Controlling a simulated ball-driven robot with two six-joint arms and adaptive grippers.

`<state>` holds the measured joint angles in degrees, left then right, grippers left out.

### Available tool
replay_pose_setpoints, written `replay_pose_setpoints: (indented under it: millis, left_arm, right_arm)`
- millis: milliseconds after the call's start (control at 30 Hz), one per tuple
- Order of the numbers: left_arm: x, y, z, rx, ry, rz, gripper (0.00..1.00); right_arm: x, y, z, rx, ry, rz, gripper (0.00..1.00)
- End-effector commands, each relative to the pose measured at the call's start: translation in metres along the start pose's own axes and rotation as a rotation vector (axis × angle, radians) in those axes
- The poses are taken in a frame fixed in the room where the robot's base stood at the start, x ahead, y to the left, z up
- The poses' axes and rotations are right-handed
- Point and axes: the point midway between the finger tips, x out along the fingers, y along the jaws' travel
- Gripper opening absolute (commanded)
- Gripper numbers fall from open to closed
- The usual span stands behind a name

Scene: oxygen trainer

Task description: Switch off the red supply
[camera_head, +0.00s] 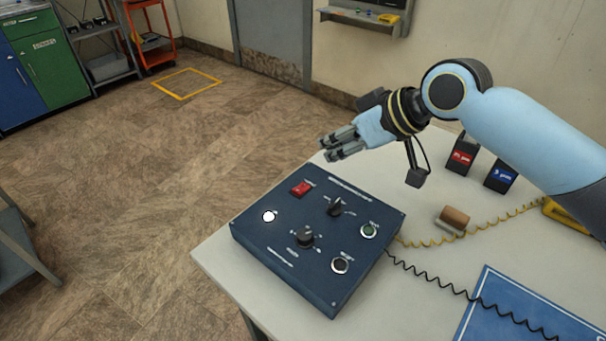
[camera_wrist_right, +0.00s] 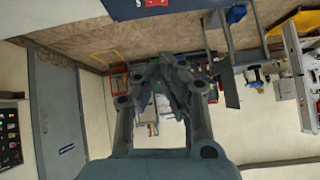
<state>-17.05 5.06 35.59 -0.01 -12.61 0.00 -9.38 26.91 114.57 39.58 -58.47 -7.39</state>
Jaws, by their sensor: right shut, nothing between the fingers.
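A dark blue control box (camera_head: 318,243) sits on the white table. A red switch (camera_head: 301,188) is on its far left part, with a lit white lamp (camera_head: 268,216) below it. Two black knobs (camera_head: 305,237) and two round buttons or sockets (camera_head: 369,230) are also on the top. My right gripper (camera_head: 335,147) is shut and empty, in the air above and beyond the box's far edge, apart from the red switch. Its fingers also show in the right wrist view (camera_wrist_right: 168,75). My left gripper is not in view.
On the white table (camera_head: 420,283) are a red-labelled block (camera_head: 462,156), a blue-labelled block (camera_head: 500,175), a brown roller on a stand (camera_head: 453,219), coiled yellow and black cables, and a blue mat (camera_head: 525,315). Open floor lies left of the table.

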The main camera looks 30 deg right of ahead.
Motion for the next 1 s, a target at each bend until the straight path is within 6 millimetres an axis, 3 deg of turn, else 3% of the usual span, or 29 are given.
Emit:
replay_pose_setpoints:
  millis: [167,433,700,1000]
  left_arm:
    - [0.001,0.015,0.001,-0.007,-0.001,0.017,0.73]
    - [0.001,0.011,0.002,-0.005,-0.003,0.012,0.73]
    - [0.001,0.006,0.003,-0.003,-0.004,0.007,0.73]
    - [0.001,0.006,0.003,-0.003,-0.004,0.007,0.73]
  right_arm:
    - [0.036,-0.002,-0.001,0.007,0.002,-0.004,0.0]
    - [0.091,-0.002,0.004,0.004,-0.004,-0.004,0.0]
    - [0.111,-0.001,0.026,0.0,-0.002,-0.002,0.0]
    - [0.113,-0.001,0.029,0.0,-0.001,-0.002,0.0]
